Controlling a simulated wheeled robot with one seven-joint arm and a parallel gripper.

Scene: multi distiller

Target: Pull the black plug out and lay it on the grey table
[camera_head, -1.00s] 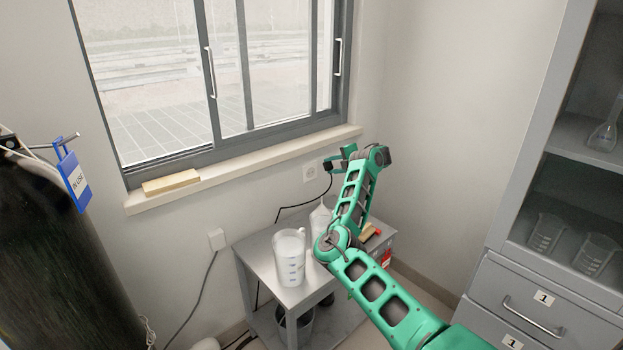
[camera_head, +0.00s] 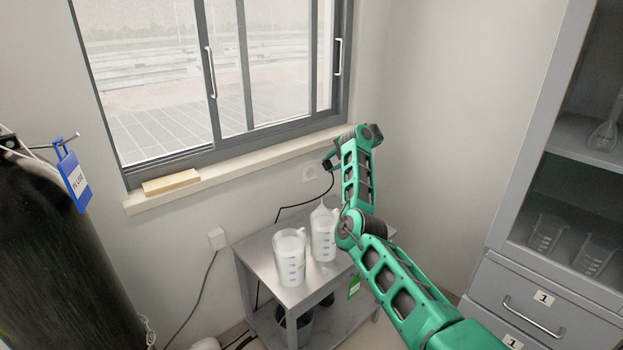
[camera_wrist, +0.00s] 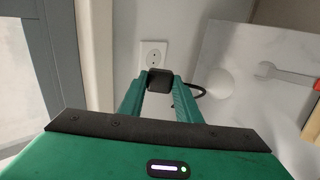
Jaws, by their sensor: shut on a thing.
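The black plug (camera_wrist: 159,80) is between the fingertips of my gripper (camera_wrist: 159,88) in the wrist view. My gripper is shut on it. The plug is out of the wall socket (camera_wrist: 153,53), which shows its bare face and holes. In the head view the plug (camera_head: 328,165) is at the end of my arm, to the right of and a little above the socket (camera_head: 308,172). Its black cord (camera_head: 300,205) hangs down to the left behind the table. The grey table (camera_head: 262,258) stands below, against the wall.
Two white plastic beakers (camera_head: 290,262) stand on the table. In the wrist view a red-tipped tool (camera_wrist: 301,83) lies on the tabletop. Another socket with a white plug (camera_head: 217,239) is on the wall at left. The window sill (camera_head: 225,172) runs above.

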